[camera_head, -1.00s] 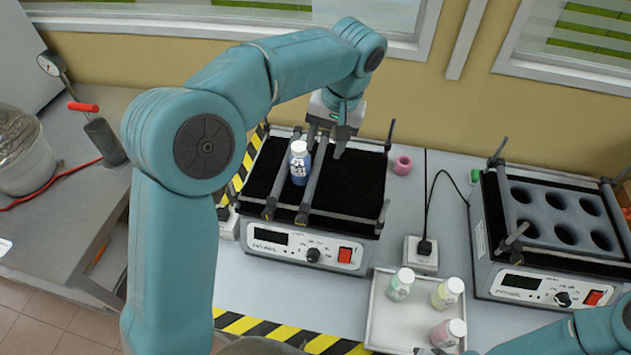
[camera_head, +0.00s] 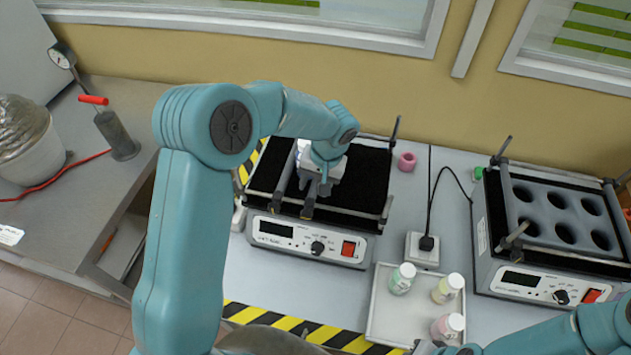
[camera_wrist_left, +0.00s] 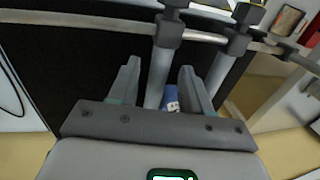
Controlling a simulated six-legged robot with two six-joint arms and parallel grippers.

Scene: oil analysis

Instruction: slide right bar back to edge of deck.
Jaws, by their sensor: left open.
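The left shaker's black deck (camera_head: 357,184) carries two grey bars. The right bar (camera_head: 308,206) runs front to back, partly hidden by my left gripper (camera_head: 318,186). In the left wrist view the right bar (camera_wrist_left: 160,72) lies between the two open fingers of my left gripper (camera_wrist_left: 160,82), with a clamp knob at its end. The left bar (camera_head: 284,182) stands close by on the left. The blue bottle (camera_wrist_left: 172,104) shows only in part in the wrist view, between the bars. My right gripper (camera_head: 425,347) is at the bottom edge, mostly cut off.
The deck right of the right bar is bare. A tray (camera_head: 384,322) with three bottles stands in front right. A second shaker (camera_head: 550,240) with round holes is farther right.

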